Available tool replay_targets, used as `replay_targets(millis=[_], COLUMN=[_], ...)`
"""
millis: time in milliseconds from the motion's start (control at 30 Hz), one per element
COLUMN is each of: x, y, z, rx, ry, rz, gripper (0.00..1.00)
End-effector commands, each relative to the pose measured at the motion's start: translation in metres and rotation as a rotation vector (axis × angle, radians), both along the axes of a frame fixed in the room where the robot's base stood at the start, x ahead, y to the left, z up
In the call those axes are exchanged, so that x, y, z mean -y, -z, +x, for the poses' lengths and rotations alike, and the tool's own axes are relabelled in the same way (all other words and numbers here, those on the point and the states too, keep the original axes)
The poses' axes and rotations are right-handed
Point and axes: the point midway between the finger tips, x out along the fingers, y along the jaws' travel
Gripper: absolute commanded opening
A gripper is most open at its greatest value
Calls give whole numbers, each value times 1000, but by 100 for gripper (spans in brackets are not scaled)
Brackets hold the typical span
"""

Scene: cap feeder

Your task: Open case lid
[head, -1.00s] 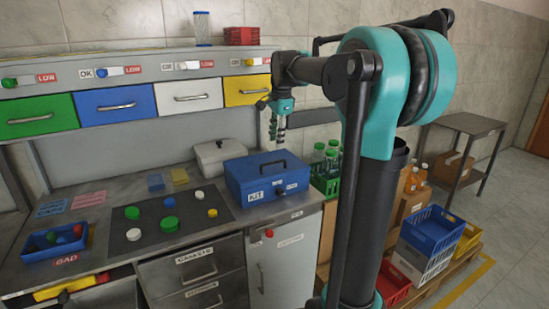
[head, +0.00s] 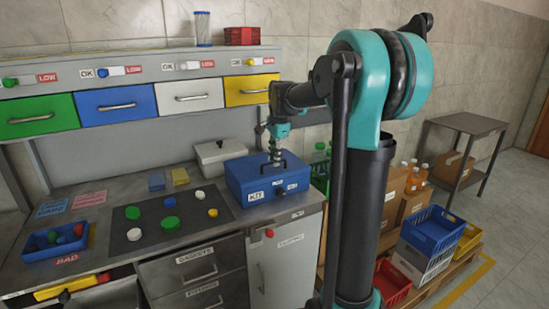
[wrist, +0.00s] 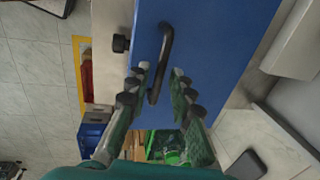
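The blue case (head: 262,190) marked KIT sits on the right part of the metal worktop, with its lid closed. A black handle (head: 291,161) stands on the lid, and a dark latch shows on the front face. In the wrist view the blue lid (wrist: 215,40) and the black handle (wrist: 166,45) fill the upper middle. My gripper (head: 276,160) points down just over the lid at the handle. In the wrist view my gripper (wrist: 160,71) has its two fingers apart, one on each side of the handle. I cannot tell whether either finger touches it.
A grey-white box (head: 218,155) stands close behind the case. A dark mat (head: 150,218) with several caps lies to the left, and a blue bin (head: 40,252) beyond it. Coloured drawers (head: 192,97) hang above. The worktop's right edge is close to the case.

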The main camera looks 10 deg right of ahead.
Motion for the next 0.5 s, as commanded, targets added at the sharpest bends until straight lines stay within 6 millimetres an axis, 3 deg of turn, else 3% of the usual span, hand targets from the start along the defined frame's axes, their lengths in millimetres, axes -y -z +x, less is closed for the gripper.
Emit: replay_targets(millis=[33, 133, 500], x=[0, 0, 0], y=[0, 0, 0], z=[0, 0, 0], rx=[0, 0, 0], ry=[0, 0, 0], rz=[0, 0, 0], gripper=[12, 0, 0])
